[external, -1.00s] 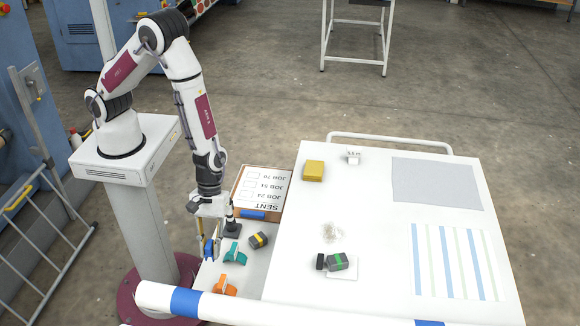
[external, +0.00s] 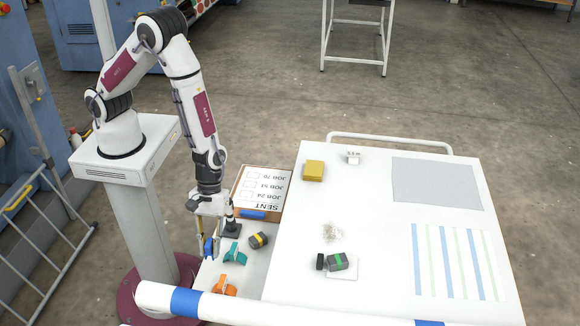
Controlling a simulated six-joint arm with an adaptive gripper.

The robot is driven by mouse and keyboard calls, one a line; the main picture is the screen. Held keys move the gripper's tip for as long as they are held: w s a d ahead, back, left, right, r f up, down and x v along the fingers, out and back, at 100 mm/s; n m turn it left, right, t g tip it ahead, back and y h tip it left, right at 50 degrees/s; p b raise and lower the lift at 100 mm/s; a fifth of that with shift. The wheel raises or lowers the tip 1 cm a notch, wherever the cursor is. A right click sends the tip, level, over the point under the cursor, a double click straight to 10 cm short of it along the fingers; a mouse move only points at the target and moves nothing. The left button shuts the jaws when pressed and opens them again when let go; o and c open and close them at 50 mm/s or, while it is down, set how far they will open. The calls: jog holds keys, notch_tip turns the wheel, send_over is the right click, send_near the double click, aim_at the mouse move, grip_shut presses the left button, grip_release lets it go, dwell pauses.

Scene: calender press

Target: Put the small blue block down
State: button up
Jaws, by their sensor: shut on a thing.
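The small blue block (external: 209,247) is between the fingers of my gripper (external: 208,250), at the left end of the lower grey shelf (external: 249,285). My gripper points down and is shut on the block. The fingers partly hide the block. I cannot tell whether the block touches the shelf.
A teal piece (external: 235,254), an orange piece (external: 223,286) and a dark piece with a yellow band (external: 258,240) lie close to the right of my gripper. A dark stand (external: 231,228) is just behind. The white table (external: 390,230) and a SENT board (external: 262,190) are further right. A white roller (external: 260,309) runs along the front.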

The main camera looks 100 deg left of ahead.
aim_at(209, 242)
notch_tip(209, 242, up, 18)
jog(key=w+a+n+t, duration=0.1)
jog(key=w+a+n, duration=0.3)
jog(key=w, duration=0.8)
jog(key=w+a+n+t, duration=0.1)
jog(key=w+a+n, duration=0.2)
jog(key=w+a, duration=0.55)
jog(key=w+a+n+t+y, duration=0.25)
jog(key=w+a+n, duration=0.35)
jog(key=w+a, duration=1)
jog(key=shift+s+x, duration=0.2)
jog(key=shift+x, duration=1)
jog(key=shift+s+x, duration=0.2)
jog(key=shift+x, duration=1.05)
jog(key=shift+d+f+g, duration=0.1)
jog(key=shift+f+g, duration=0.1)
jog(key=shift+g, duration=0.05)
jog(key=shift+f, duration=3.05)
